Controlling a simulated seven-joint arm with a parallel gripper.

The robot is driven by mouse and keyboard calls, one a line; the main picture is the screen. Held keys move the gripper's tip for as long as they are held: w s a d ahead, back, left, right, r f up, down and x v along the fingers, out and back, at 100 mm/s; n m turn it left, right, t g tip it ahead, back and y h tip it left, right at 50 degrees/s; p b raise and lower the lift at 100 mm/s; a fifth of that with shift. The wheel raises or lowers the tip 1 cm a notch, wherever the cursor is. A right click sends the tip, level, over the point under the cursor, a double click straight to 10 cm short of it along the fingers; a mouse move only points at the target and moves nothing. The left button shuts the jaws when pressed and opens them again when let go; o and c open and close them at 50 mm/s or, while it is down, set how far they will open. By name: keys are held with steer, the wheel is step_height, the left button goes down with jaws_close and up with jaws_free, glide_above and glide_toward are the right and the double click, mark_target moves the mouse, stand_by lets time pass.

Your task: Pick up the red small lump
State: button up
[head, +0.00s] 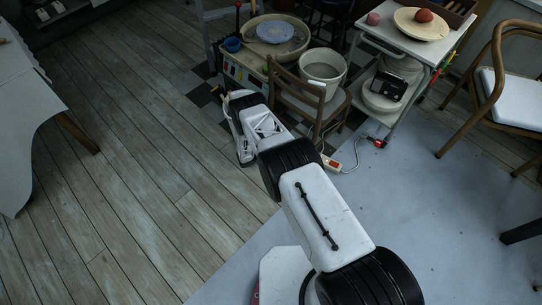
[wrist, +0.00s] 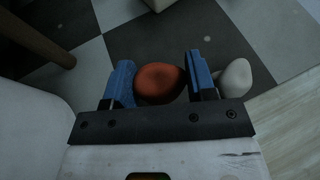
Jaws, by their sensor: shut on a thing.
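The red small lump (wrist: 160,83), rounded and orange-red, sits between the two blue fingers of my gripper (wrist: 158,84) in the wrist view. The fingers are closed on its sides. Dark and light checkered floor tiles lie behind it. In the head view my gripper is hidden at the far end of my white arm, and the held lump cannot be made out there. A larger red-brown lump (head: 424,15) rests on a round board on the trolley.
A white lump (wrist: 235,77) lies just right of the right finger. A wooden chair (head: 308,97), a bucket (head: 323,69) and a pottery wheel (head: 275,34) stand close beyond my arm. The trolley (head: 408,42) is at the right. Open plank floor (head: 130,130) lies left.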

steer(key=s+d, duration=0.1)
steer(key=s, duration=0.4)
steer(key=s+d, duration=0.1)
steer(key=s, duration=0.4)
steer(key=s+d+r, duration=0.1)
steer(key=s, duration=0.4)
steer(key=shift+s+r, duration=0.1)
steer(key=shift+s, duration=0.1)
steer(key=shift+w, duration=0.1)
